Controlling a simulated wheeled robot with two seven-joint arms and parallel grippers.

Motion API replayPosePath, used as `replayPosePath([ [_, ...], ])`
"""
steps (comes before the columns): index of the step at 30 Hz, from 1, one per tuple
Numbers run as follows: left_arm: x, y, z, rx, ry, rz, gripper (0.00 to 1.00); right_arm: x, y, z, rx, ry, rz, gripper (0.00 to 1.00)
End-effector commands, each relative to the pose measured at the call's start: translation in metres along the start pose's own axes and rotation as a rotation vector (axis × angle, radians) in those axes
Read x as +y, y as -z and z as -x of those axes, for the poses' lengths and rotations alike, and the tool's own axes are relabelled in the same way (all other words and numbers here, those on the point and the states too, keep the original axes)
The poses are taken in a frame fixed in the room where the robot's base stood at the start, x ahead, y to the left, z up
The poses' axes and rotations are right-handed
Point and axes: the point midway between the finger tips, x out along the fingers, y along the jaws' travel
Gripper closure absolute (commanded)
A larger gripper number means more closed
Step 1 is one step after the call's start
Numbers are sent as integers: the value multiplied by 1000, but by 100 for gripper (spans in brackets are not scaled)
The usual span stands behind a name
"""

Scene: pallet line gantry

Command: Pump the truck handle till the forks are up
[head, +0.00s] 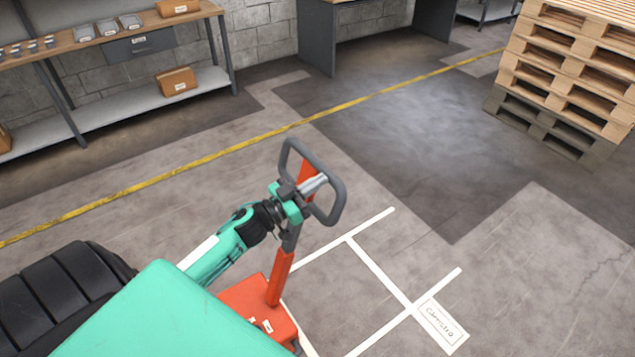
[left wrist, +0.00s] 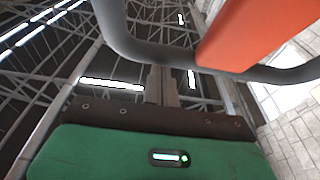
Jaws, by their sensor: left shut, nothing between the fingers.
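The pallet truck's handle is a grey loop (head: 331,208) on an orange shaft (head: 280,275) that rises from the orange truck body (head: 245,299). It stands close to upright. My left gripper (head: 316,184) is at the loop, with its silver fingers shut and nothing held between them. In the left wrist view, the grey loop (left wrist: 135,48) and the orange shaft part (left wrist: 245,35) lie just past my shut fingers (left wrist: 161,85). I cannot tell whether the fingers touch the loop. The forks are not visible. My right gripper is not in view.
White floor lines and a label (head: 441,321) lie right of the truck. A stack of wooden pallets (head: 570,65) stands at the upper right. A workbench (head: 95,40) with boxes and trays is at the upper left. Open floor lies between them, crossed by a yellow line (head: 250,143).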

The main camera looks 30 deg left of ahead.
Motion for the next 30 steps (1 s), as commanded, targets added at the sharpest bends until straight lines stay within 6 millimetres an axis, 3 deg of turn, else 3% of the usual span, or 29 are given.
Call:
replayPosePath([
  [16, 1, -12, -7, -13, 2, 2, 100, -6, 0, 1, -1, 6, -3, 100],
  [24, 0, -35, -48, -82, 2, 5, 100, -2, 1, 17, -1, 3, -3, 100],
  [30, -1, -66, -78, -114, 5, 2, 100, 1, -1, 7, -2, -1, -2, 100],
])
